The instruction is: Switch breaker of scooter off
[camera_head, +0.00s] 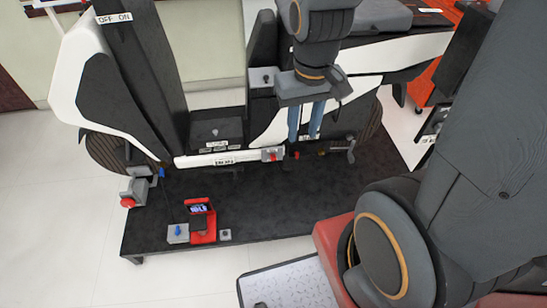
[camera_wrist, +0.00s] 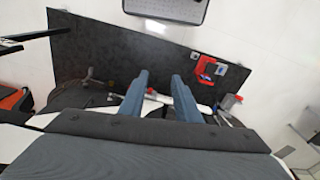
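A white and black scooter (camera_head: 90,85) stands on a dark platform (camera_head: 270,205). An OFF/ON label (camera_head: 115,18) is on its upper left part. A grey box with a red part (camera_head: 272,154) sits at the scooter's lower edge. Another grey box (camera_head: 262,78) is higher up, left of my gripper. I cannot tell which part is the breaker. My gripper (camera_head: 305,137) points down in front of the scooter's right half, right of the red-marked box. Its two blue-grey fingers are apart with nothing visible between them. In the wrist view, the fingers (camera_wrist: 159,85) are also apart above the platform.
A red device with a screen (camera_head: 203,222) and a grey box with a blue knob (camera_head: 178,233) are on the platform's front. A box with a red button (camera_head: 130,200) is at its left. My arm covers the right side. Bare floor is left.

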